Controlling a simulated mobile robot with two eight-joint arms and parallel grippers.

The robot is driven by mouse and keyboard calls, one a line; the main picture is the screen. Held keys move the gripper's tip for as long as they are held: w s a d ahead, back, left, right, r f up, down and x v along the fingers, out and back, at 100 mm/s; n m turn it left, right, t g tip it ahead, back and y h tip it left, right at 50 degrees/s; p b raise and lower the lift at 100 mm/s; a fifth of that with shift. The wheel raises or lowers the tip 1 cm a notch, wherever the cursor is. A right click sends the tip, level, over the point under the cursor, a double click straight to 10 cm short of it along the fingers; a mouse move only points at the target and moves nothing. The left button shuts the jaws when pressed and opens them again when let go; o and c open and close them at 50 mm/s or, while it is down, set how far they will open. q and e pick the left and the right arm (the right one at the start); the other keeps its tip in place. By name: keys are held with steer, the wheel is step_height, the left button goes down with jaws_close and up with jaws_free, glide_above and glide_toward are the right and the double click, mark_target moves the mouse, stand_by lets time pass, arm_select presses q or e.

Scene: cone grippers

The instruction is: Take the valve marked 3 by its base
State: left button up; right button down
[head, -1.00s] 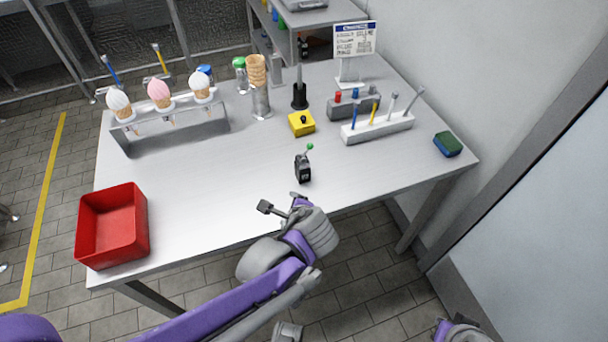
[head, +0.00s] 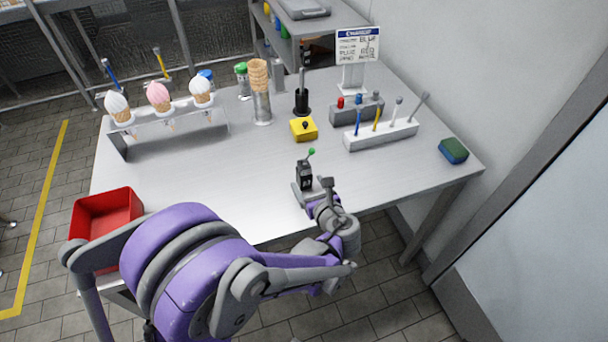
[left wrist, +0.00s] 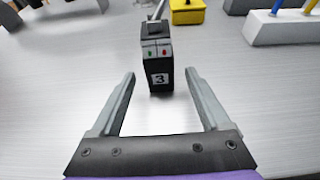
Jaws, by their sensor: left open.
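The valve marked 3 (head: 305,177) is a small black upright block with a lever and green knob, standing on the table near its front edge. In the left wrist view the valve (left wrist: 158,66) shows a white label with a 3 and red and green marks on its face; the lever's top is cut off. My left gripper (head: 313,190) is open and low, just in front of the valve. Its fingers (left wrist: 161,76) point at the base from either side, with the valve at or just beyond the tips and clear space on both sides. My right gripper is out of view.
Behind the valve stand a yellow box (head: 304,130), a black stand (head: 302,101) and a white block with tools (head: 382,136). A red bin (head: 104,210) is at left, partly behind my arm. A cone rack (head: 178,131) stands at back left. Table around the valve is clear.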

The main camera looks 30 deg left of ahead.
mark_target(307, 182)
arm_select(q)
steer(key=x, duration=0.3)
steer(key=shift+w+a+f, duration=0.15)
steer(key=shift+w+a, duration=0.1)
steer(key=shift+a, duration=0.05)
jaws_close()
